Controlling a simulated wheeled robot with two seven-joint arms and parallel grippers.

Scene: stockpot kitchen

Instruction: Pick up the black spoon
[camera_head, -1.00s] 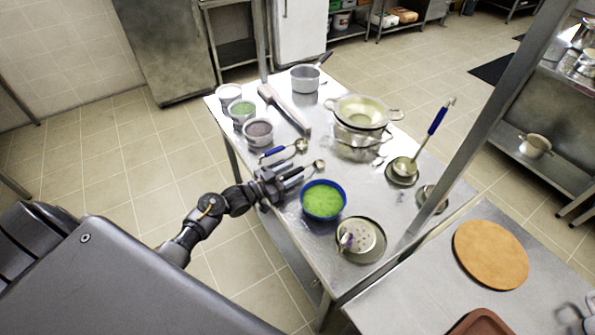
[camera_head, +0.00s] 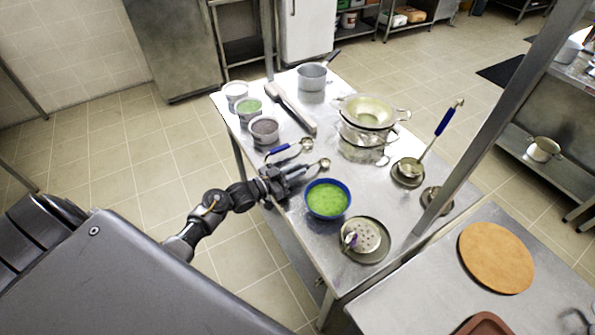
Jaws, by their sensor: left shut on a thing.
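The black spoon (camera_head: 323,163) is on the left side of the metal table, its round metal bowl pointing right. Its dark handle runs back into my left gripper (camera_head: 287,175), whose jaws are shut on it and hide much of it. The gripper is low over the table's left edge; I cannot tell whether the spoon is lifted clear of the surface. My right gripper is not in view.
A blue-handled ladle (camera_head: 290,149) lies just behind the gripper. A blue bowl of green food (camera_head: 327,199) stands close on the right. Tubs (camera_head: 265,130), a stacked colander (camera_head: 367,112) and a perforated skimmer (camera_head: 367,237) stand around. A post (camera_head: 490,125) rises at right.

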